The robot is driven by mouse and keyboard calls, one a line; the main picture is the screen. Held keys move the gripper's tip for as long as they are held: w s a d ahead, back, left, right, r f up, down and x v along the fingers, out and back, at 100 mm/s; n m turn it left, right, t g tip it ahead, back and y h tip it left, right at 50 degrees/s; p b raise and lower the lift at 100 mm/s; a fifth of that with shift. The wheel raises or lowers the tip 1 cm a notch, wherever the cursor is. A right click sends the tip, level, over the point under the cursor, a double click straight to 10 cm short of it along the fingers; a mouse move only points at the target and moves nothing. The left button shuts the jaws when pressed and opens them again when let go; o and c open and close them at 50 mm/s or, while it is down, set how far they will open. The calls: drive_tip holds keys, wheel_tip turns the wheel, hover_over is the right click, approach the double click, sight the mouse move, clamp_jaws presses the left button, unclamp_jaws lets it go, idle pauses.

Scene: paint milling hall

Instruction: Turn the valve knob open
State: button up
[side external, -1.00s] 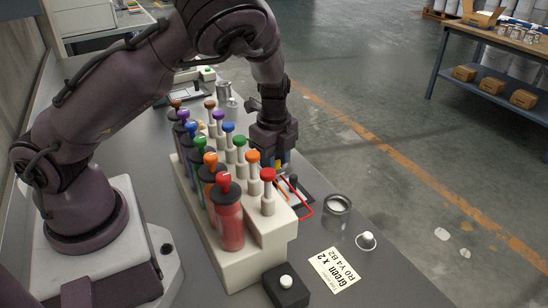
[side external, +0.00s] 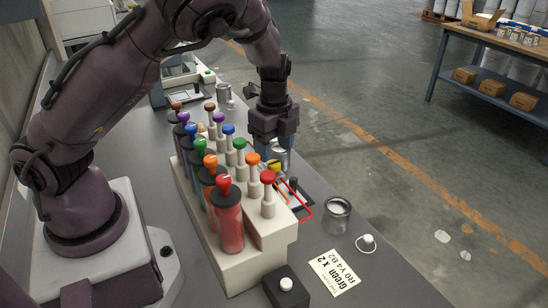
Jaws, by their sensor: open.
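The white dispenser rack (side external: 268,238) holds a row of coloured canisters, each with a coloured knob on top, such as the red knob (side external: 224,182) and the green knob (side external: 200,145). A second row of knobs on pale stems includes red (side external: 267,177), orange (side external: 252,158) and green (side external: 239,143). My gripper (side external: 275,150) points down on the far right side of the rack, open, above a small yellow part (side external: 274,167). A shiny metal thing shows close by its fingers. Whether anything touches the fingers is hard to tell. Which knob is the valve knob is not clear.
A black button box (side external: 287,287) stands in front.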

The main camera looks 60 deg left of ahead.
sight(274, 163)
wheel_tip(274, 163, up, 9)
idle(0.5)
